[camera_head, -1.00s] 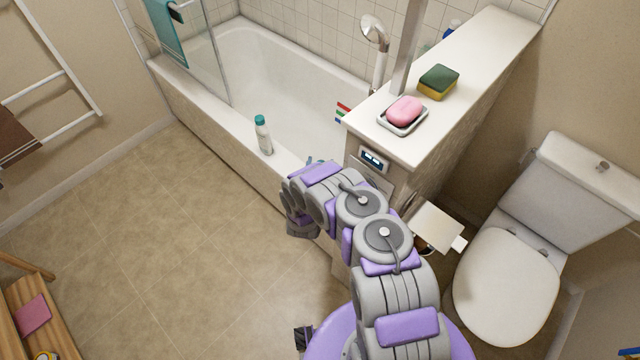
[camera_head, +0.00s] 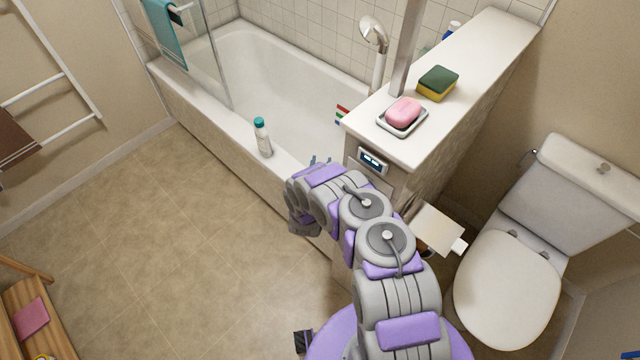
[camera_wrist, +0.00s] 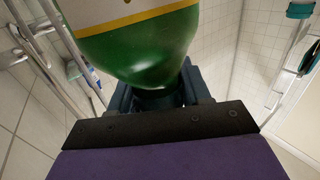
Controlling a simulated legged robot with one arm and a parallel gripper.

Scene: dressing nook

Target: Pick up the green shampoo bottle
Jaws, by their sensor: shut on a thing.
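The green shampoo bottle (camera_wrist: 140,48) fills the upper middle of the wrist view, close to the camera. It has a rounded green body, a yellow band and a pale label, and its upper part runs out of the picture. My gripper (camera_wrist: 160,100) is shut on it, with dark jaws at its lower end in the picture. In the head view the green bottle does not show, and my arm hides most of the gripper by the bath's near rim.
A white bottle with a teal cap (camera_head: 263,138) stands on the bath rim (camera_head: 215,112), left of my arm. A ledge (camera_head: 480,65) on the right holds pink soap (camera_head: 404,111) in a dish and a sponge (camera_head: 438,83). The floor (camera_head: 150,230) at left is open.

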